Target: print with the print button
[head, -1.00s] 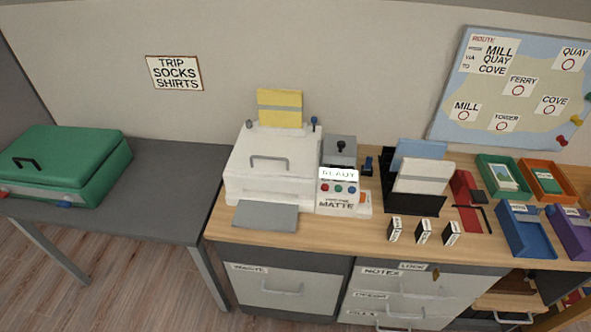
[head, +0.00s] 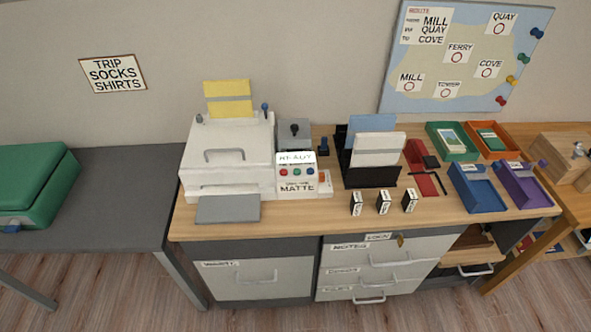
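A white printer (head: 229,152) stands on the wooden desk, with a yellow sheet (head: 229,100) upright at its back and a grey output tray (head: 228,209) at its front. Below the display are a red button (head: 283,171), a teal button (head: 297,171) and a blue button (head: 310,172). A label under them reads MATTE; the smaller print is too small to read. An orange-red knob (head: 322,177) sits at the panel's right. Neither gripper is in view.
A black sorter (head: 372,177) with blue and white sheets, small labelled blocks (head: 383,201), and coloured trays (head: 478,196) stand to the right. A route board (head: 460,58) hangs above. A grey table (head: 115,190) with a green case (head: 35,185) is at the left.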

